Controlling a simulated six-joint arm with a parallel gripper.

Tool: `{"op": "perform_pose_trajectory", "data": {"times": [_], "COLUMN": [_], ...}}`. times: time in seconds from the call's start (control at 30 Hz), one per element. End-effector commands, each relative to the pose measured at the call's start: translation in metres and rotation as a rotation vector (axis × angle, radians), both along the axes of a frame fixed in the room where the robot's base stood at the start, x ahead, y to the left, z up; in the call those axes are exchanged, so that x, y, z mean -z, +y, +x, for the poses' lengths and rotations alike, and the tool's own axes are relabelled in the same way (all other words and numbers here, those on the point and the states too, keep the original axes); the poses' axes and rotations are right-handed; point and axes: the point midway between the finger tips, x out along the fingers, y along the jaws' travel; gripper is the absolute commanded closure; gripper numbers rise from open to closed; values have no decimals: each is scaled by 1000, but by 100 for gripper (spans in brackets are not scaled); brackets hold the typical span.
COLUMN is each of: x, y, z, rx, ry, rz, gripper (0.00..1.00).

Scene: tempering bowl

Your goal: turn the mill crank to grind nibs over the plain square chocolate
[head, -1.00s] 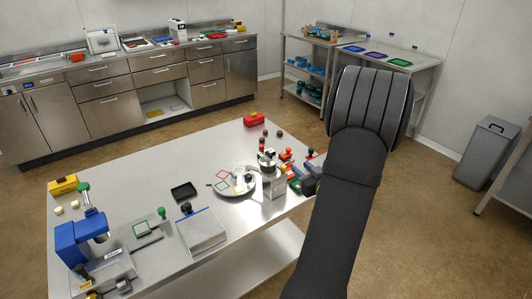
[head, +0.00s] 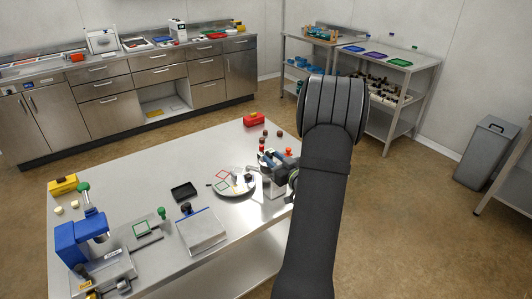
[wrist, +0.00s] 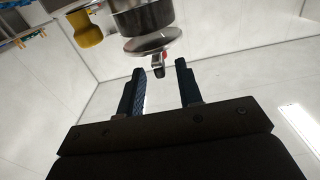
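The mill is a dark cylinder (wrist: 145,18) with a silver disc (wrist: 152,43) at the top of the wrist view. A small dark crank piece (wrist: 158,69) with a bit of red hangs from the disc. My gripper (wrist: 160,66) is open, its two blue-black fingers on either side of this piece with gaps to both; I cannot tell its depth between them. In the head view my gripper (head: 274,159) is at the mill, largely hiding it. The round plate (head: 232,190) beside it holds red and green square outlines; the plain square chocolate cannot be made out.
A yellow-ochre object (wrist: 85,28) stands near the mill in the wrist view. Brown balls (head: 279,133) and a red box (head: 254,118) lie behind it. A black tray (head: 184,191), a flat metal box (head: 202,231) and a blue press (head: 82,242) stand left.

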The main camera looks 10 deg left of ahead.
Motion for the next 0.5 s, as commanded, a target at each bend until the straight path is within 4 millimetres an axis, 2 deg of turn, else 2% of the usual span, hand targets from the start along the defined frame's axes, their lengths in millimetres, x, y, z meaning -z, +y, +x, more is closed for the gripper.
{"op": "perform_pose_trajectory", "data": {"times": [0.1,0.2,0.5], "x": [0,0,0], "y": [17,26,35], "z": [16,25,36], "rx": [-2,-1,1], "ry": [-1,0,0], "rz": [1,0,0], "gripper": [67,67,67]}}
